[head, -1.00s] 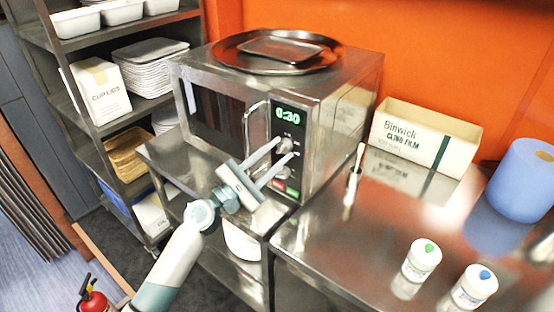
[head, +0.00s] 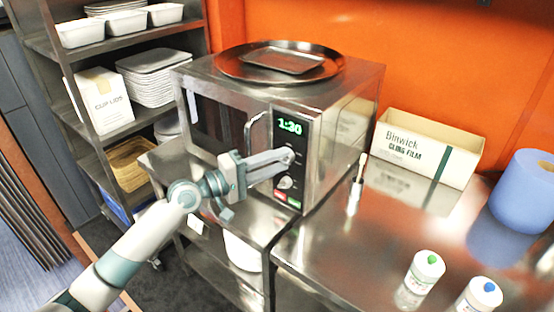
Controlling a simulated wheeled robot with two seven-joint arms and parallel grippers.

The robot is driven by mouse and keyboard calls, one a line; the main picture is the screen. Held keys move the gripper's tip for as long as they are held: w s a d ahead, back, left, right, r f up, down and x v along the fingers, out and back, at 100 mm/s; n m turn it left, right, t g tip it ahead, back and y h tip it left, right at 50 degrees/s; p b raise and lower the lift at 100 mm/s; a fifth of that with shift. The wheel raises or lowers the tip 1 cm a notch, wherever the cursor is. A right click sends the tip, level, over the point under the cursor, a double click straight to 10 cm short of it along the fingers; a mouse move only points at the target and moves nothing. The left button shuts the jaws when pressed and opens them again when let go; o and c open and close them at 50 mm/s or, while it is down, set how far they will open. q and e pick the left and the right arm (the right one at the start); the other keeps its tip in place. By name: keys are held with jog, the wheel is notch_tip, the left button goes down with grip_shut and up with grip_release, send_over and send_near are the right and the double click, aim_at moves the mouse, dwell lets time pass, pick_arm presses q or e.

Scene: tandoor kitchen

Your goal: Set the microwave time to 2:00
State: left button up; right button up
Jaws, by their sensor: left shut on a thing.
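The steel microwave (head: 345,125) stands on a steel counter with its control panel facing me. Its green display (head: 289,127) reads 1:30. My left gripper (head: 285,159) reaches in from the left across the front of the microwave, its fingers shut on the upper knob (head: 290,153) of the panel. The fingers partly hide that knob. A lower knob (head: 285,183) sits below the fingers, with red and green buttons under it. The door handle (head: 252,131) is just left of the panel, close to my gripper. My right gripper is not in view.
A round tray (head: 235,66) lies on top of the microwave. On the right counter stand a cling film box (head: 405,143), a brush (head: 357,175), a blue roll (head: 522,190) and two capped bottles (head: 420,277). A shelf rack (head: 50,45) stands at the left.

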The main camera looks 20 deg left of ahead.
pick_arm(q)
jog(key=shift+r+m+g+y+p, duration=0.15)
jog(key=shift+m+g+y+p, duration=0.3)
jog(key=shift+m+p, duration=1)
jog(key=shift+r+m+g+y+p, duration=0.1)
jog(key=shift+m+g+y+p, duration=0.15)
jog(key=shift+m+y+p, duration=0.8)
jog(key=shift+f+m+h+p, duration=0.1)
jog(key=shift+m+h+p, duration=0.2)
jog(key=shift+m, duration=0.2)
jog(key=o, duration=1.1)
jog(key=shift+c, duration=0.2)
